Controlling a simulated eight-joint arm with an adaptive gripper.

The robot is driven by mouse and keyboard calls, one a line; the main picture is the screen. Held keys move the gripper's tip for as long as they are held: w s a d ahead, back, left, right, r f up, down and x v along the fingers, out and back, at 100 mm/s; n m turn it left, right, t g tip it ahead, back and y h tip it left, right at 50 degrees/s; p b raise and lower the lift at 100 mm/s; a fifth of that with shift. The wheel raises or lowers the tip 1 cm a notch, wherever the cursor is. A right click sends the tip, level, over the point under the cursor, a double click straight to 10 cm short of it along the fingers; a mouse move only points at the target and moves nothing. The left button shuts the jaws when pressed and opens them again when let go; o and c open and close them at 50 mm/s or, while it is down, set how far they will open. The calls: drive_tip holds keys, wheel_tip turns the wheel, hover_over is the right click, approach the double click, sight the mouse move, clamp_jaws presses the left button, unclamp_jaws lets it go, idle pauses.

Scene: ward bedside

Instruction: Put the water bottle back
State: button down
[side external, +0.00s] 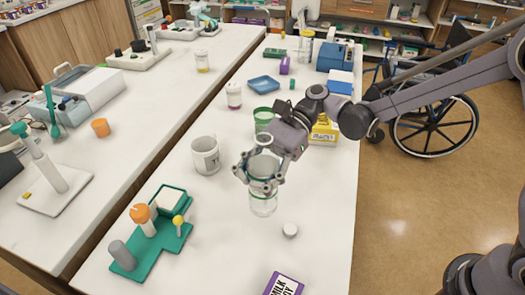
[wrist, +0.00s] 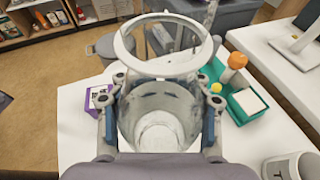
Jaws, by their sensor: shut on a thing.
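A clear, see-through bottle (side external: 263,204) with green bands stands upright in my gripper (side external: 262,184) in the side external view. My gripper is shut around its middle. In the wrist view the bottle (wrist: 158,118) fills the space between the two fingers (wrist: 158,110), with its wide pale rim towards the top of the picture. I cannot tell whether its base touches the white table (side external: 225,235).
A grey-white mug (side external: 205,157) stands left of the gripper, and a green cup (side external: 263,117) behind it. A green rack (side external: 165,250) with an orange-topped item is at front left. A purple-and-white milk box (side external: 284,285) is at the front edge. Bare table lies between them.

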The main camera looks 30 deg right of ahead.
drive_tip(key=s+a+f, duration=0.2)
drive_tip(key=a+f, duration=0.5)
drive_tip(key=f, duration=0.1)
drive_tip(key=shift+s+a+f, duration=0.2)
drive_tip(key=shift+a+f, duration=0.05)
drive_tip(key=shift+f, duration=0.15)
drive_tip(key=shift+f, duration=0.1)
drive_tip(key=c, duration=0.5)
unclamp_jaws()
